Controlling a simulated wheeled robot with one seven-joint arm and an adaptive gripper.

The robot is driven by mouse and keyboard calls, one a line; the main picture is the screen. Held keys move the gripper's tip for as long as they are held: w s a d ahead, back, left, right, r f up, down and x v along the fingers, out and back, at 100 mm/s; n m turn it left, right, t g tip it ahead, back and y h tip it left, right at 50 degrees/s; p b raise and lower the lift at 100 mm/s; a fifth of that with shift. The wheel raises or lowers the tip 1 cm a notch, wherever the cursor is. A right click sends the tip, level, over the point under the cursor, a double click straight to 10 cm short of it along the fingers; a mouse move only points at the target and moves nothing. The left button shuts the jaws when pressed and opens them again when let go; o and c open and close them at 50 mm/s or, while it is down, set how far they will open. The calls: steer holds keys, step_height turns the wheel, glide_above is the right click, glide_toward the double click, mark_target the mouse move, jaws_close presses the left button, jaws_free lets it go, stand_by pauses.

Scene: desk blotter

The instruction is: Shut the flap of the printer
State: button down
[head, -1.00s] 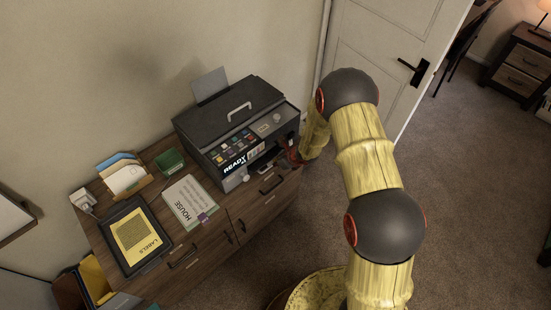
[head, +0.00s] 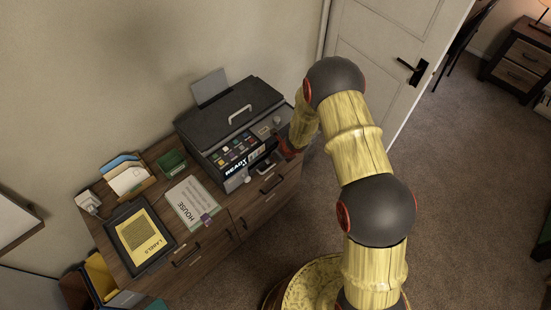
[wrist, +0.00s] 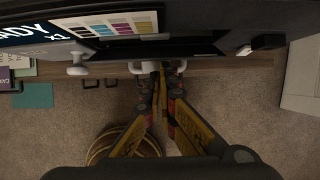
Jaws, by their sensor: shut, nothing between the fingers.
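The printer (head: 232,118) is a dark grey box with a light handle on its lid, standing on the wooden cabinet. Its front carries a READY display (head: 237,162) and colored patches, which also show in the wrist view (wrist: 118,25). The front of the printer (wrist: 200,48) spans the top of the wrist view, with a dark recess below the patches. I cannot tell the flap's exact angle. My gripper (wrist: 160,72) is shut and empty, its fingertips close to a white bracket-like part (wrist: 148,67) below the printer's front. In the head view my gripper (head: 285,152) is at the printer's front right, partly hidden by my arm.
The cabinet top (head: 165,150) also holds a green box (head: 172,162), a HOUSE document (head: 192,203), a black tray with a yellow LABELS sheet (head: 142,237) and a paper holder (head: 128,178). A white door (head: 375,50) stands behind my arm. Open carpet lies at right.

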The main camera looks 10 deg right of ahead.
steer(key=shift+w+a+r+p, duration=0.4)
steer(key=shift+w+r+p, duration=0.05)
steer(key=shift+w+r, duration=0.15)
steer(key=shift+r, duration=0.15)
stand_by(1.1)
